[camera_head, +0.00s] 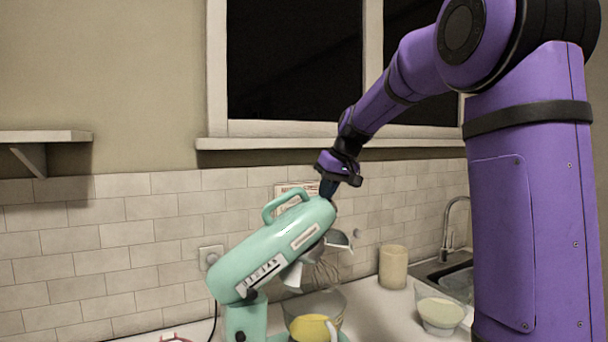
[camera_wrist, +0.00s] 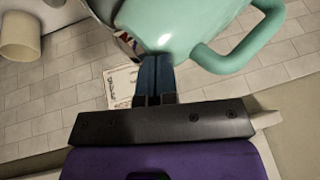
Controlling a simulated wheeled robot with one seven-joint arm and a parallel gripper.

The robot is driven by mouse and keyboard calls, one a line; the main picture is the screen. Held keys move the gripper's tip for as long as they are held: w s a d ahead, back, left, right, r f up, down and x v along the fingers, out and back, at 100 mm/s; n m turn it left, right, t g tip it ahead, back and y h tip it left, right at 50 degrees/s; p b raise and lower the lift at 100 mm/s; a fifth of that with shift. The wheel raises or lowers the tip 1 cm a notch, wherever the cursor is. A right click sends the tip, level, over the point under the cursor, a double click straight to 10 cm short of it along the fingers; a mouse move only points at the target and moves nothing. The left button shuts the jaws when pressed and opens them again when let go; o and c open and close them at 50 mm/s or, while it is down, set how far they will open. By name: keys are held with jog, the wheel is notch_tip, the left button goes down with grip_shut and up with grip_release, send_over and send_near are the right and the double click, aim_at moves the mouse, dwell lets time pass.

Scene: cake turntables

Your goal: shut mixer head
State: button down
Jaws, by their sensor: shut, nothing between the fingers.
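The mint-green stand mixer (camera_head: 246,318) stands on the counter in the head view. Its head (camera_head: 272,252) is tilted up, with the front end high at the right and a handle (camera_head: 284,204) on top. A clear bowl (camera_head: 316,308) with something yellow sits below the raised head. My gripper (camera_head: 328,188) is shut and empty at the upper front end of the head. In the wrist view my closed fingers (camera_wrist: 154,72) reach the edge of the mixer head (camera_wrist: 188,30); I cannot tell whether they touch it.
A beige canister (camera_head: 393,266) and a bowl of pale contents (camera_head: 440,312) stand to the right, near the sink (camera_head: 452,278) and its tap. A tiled wall with a window ledge (camera_head: 300,143) is behind. A wall shelf (camera_head: 44,137) is at the left.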

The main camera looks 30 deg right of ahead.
aim_at(354, 237)
jog(key=shift+s+d+f+m+t+y, duration=0.1)
jog(key=shift+d+f+m+y, duration=0.1)
jog(key=shift+d+f+y, duration=1.65)
jog(key=shift+s+d+f+m+t, duration=0.15)
jog(key=shift+d+f, duration=0.95)
jog(key=shift+f, duration=1.8)
jog(key=shift+d+f+m+t+y, duration=0.1)
jog(key=shift+d+f+m+y, duration=0.15)
jog(key=shift+d+f+y, duration=1.6)
jog(key=shift+a+f+h, duration=0.35)
jog(key=shift+f+h, duration=0.25)
jog(key=shift+h, duration=0.3)
